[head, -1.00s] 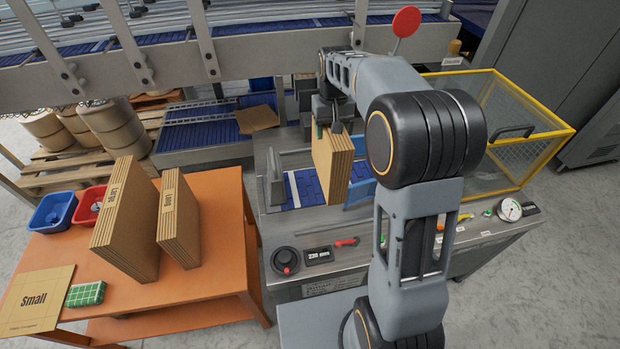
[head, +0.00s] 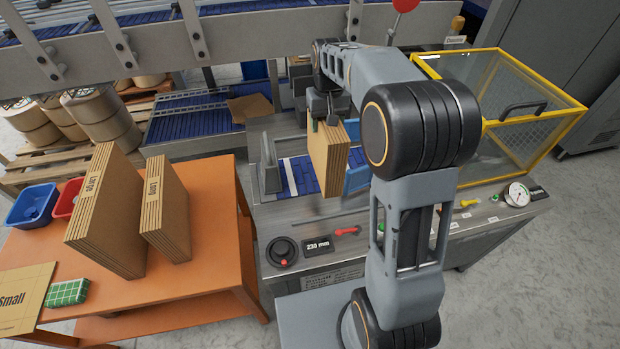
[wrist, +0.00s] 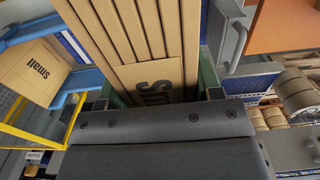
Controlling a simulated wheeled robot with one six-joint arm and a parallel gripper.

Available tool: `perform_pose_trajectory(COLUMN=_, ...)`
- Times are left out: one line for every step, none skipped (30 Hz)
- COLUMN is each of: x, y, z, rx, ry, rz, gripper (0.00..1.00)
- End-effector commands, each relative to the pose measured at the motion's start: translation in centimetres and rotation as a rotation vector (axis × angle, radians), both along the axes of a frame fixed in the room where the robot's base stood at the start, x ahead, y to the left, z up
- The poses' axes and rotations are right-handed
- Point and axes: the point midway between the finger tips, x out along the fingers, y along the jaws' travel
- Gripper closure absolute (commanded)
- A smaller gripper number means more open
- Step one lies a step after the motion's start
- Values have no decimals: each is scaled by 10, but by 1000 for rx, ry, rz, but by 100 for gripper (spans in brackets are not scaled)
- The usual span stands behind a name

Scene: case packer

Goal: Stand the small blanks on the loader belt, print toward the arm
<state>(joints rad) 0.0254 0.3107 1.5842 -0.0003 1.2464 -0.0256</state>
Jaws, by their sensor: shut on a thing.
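My gripper (head: 326,112) is shut on the top of a thick bundle of brown cardboard blanks (head: 328,160). It holds the bundle upright over the blue loader belt (head: 299,176); whether the lower edge touches the belt is hard to tell. In the wrist view the bundle (wrist: 135,35) fills the space between the jaws, with layered edges and a face whose print starts "Sm". Another blank printed "small" (wrist: 38,72) shows at the left of the wrist view. A flat "Small" blank (head: 25,290) lies on the orange table (head: 190,284).
Two tall upright bundles (head: 108,220) (head: 168,215) stand on the table, beside blue (head: 33,203) and red bins and a green checked block (head: 67,292). A metal guide (head: 270,172) stands left of the belt. A yellow-framed guard (head: 505,100) is at right.

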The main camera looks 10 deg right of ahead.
Motion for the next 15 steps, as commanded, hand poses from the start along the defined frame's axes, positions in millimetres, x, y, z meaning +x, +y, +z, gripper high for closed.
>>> perform_pose_trajectory(x=0, y=0, z=-13, rx=0, ry=-2, rz=0, gripper=100)
perform_pose_trajectory(x=0, y=0, z=-18, rx=0, ry=-1, rz=0, gripper=100)
perform_pose_trajectory(x=0, y=0, z=-23, rx=0, ry=-2, rz=0, gripper=100)
perform_pose_trajectory(x=0, y=0, z=-25, rx=0, ry=-2, rz=0, gripper=100)
perform_pose_trajectory(x=0, y=0, z=-27, rx=0, ry=-2, rz=0, gripper=100)
perform_pose_trajectory(x=0, y=0, z=-29, rx=0, ry=-2, rz=0, gripper=100)
perform_pose_trajectory(x=0, y=0, z=-31, rx=0, ry=-2, rz=0, gripper=100)
perform_pose_trajectory(x=1, y=0, z=-32, rx=0, ry=-2, rz=0, gripper=100)
perform_pose_trajectory(x=2, y=0, z=-33, rx=0, ry=-1, rz=0, gripper=100)
perform_pose_trajectory(x=4, y=0, z=-34, rx=0, ry=-1, rz=0, gripper=100)
perform_pose_trajectory(x=6, y=0, z=-35, rx=0, ry=-1, rz=0, gripper=100)
perform_pose_trajectory(x=10, y=1, z=-37, rx=0, ry=0, rz=0, gripper=100)
perform_pose_trajectory(x=14, y=1, z=-38, rx=0, ry=1, rz=0, gripper=100)
perform_pose_trajectory(x=18, y=2, z=-40, rx=0, ry=1, rz=0, gripper=100)
perform_pose_trajectory(x=24, y=2, z=-43, rx=0, ry=2, rz=0, gripper=100)
